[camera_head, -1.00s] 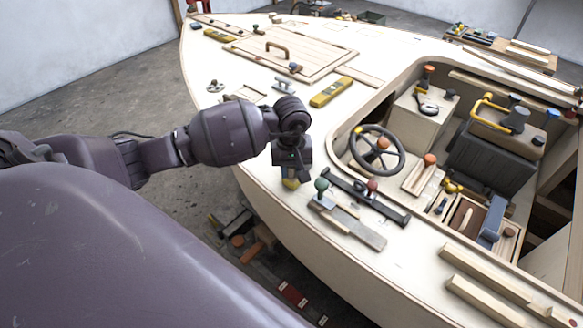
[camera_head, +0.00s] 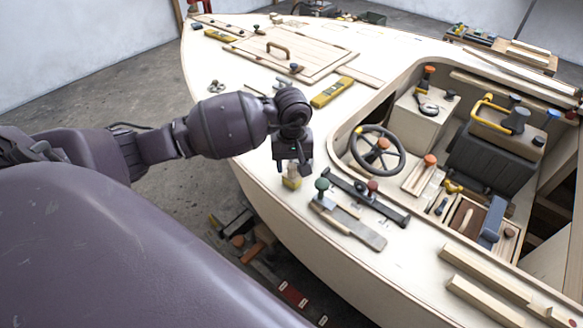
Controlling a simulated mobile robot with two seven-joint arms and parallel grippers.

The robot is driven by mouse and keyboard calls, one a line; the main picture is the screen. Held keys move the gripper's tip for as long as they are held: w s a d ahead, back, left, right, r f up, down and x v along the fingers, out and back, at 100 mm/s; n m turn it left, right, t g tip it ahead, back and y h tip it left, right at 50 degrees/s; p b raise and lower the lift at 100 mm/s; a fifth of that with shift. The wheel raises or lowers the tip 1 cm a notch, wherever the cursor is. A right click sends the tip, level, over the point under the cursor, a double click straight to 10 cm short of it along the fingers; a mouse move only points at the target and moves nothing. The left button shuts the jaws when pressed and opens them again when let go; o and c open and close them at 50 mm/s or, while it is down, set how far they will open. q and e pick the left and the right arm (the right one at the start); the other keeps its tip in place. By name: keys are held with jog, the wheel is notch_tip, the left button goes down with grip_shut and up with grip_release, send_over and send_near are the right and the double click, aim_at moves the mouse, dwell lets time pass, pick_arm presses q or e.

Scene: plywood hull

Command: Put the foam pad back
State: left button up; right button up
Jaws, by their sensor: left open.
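A small tan and yellow block (camera_head: 291,181), which may be the foam pad, sits on the pale plywood side deck (camera_head: 330,245) near its left edge. My left gripper (camera_head: 293,171) points down right above it. Its jaws are open, with the fingertips at or just above the block's top. The gripper hides part of the block's upper end. I cannot tell whether a finger touches it. My right gripper is not in view.
A green-knobbed tool (camera_head: 322,186) and a dark bar (camera_head: 367,196) lie just right of the block. A steering wheel (camera_head: 377,152) stands in the open cockpit. A yellow level (camera_head: 332,92) lies farther back. The deck edge drops off at left.

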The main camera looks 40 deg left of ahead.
aim_at(292, 166)
pick_arm(q)
notch_tip(292, 166, up, 9)
jog(key=s+d+f+n+t+h, duration=0.1)
jog(key=s+d+n+t+h, duration=0.25)
jog(key=d+n+h, duration=0.6)
jog(key=s+d+f+n+t+h, duration=0.15)
jog(key=s+d+n+h, duration=0.25)
jog(key=d+n+h, duration=0.5)
jog(key=a+f+n+t+y, duration=0.35)
jog(key=n+t+y, duration=0.2)
jog(key=n, duration=0.75)
jog(key=a+f+n+t+y, duration=0.2)
jog(key=a+n+t+y, duration=0.4)
jog(key=n, duration=0.7)
jog(key=s+a+f+n+g+y, duration=0.4)
jog(key=s+f+n+y, duration=0.3)
jog(key=s+f+n, duration=0.6)
jog(key=f+n+g, duration=0.1)
jog(key=n, duration=0.4)
jog(key=shift+s+a+f, duration=0.15)
jog(key=shift+s+f, duration=0.05)
jog(key=shift+f, duration=0.15)
